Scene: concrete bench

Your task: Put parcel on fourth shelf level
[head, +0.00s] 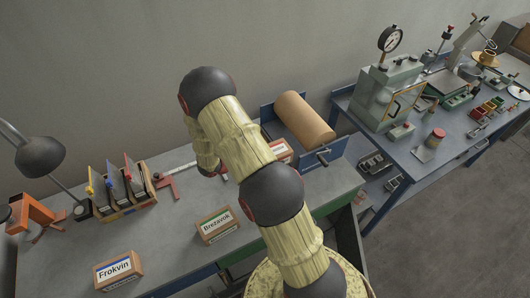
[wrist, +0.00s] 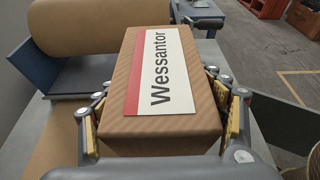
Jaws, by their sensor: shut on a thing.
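A brown cardboard parcel (wrist: 120,80) with a white and red label reading "Wessantor" fills the middle of the wrist view. My gripper (wrist: 160,95) is shut on this parcel, with a finger against its left and right sides. In the head view, a small part of a labelled parcel (head: 280,150) shows behind my arm; my gripper is hidden there. I cannot tell whether the held parcel touches the bench. I cannot make out a shelf with separate levels in either view.
Parcels labelled "Brezavok" (head: 217,226) and "Frokvin" (head: 118,270) lie on the near bench (head: 180,245). A brown paper roll (head: 305,119) in a blue holder stands close behind the held parcel. Upright folders (head: 118,184) and a lamp (head: 40,156) are at left.

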